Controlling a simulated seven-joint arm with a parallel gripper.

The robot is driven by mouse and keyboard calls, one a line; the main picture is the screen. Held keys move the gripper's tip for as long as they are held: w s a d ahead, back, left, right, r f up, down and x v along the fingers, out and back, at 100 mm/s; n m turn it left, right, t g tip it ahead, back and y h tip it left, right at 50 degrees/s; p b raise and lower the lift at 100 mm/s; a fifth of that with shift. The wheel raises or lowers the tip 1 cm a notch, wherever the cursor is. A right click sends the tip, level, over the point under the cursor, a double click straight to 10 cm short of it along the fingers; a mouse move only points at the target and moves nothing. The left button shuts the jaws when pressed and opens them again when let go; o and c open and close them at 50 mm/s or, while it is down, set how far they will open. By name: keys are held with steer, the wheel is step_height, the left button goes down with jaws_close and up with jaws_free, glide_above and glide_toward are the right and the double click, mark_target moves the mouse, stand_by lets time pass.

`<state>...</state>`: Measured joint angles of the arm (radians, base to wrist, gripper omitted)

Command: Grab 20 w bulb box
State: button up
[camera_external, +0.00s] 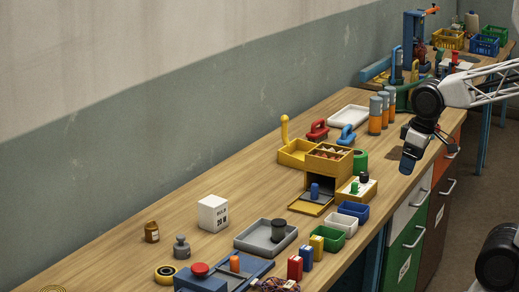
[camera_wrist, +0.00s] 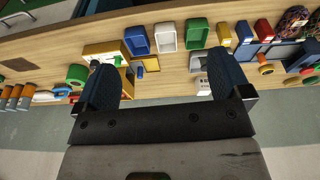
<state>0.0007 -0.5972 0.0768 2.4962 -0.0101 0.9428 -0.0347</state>
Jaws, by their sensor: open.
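The 20 W bulb box is a white cube (camera_external: 213,213) with dark print on its side, standing on the wooden bench left of the grey tray. In the wrist view a white box (camera_wrist: 202,87) shows partly behind the right finger and seems to be the same one. My gripper (camera_external: 408,163) hangs in the air at the right, over the bench's front edge, far from the box. In the wrist view my gripper (camera_wrist: 162,62) has its two blue fingers wide apart with nothing held between them.
A grey tray (camera_external: 253,243) with a dark cylinder stands right of the box. A brown jar (camera_external: 152,232) and a grey weight (camera_external: 181,247) stand to its left. Bench behind the box is clear.

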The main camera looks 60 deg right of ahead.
steer(key=w+a+r+n, duration=0.25)
steer(key=w+n, duration=0.25)
steer(key=w, duration=1)
steer(key=n+g, duration=0.3)
steer(key=n, duration=0.8)
glide_above(212, 200)
steer(key=f, duration=1)
steer(key=s+f, duration=0.1)
steer(key=f, duration=0.4)
steer(key=shift+d, duration=0.1)
steer(key=shift+w+a+f, duration=0.2)
steer(key=shift+w+f, duration=0.15)
steer(key=shift+w, duration=0.1)
steer(key=shift+f, duration=1.25)
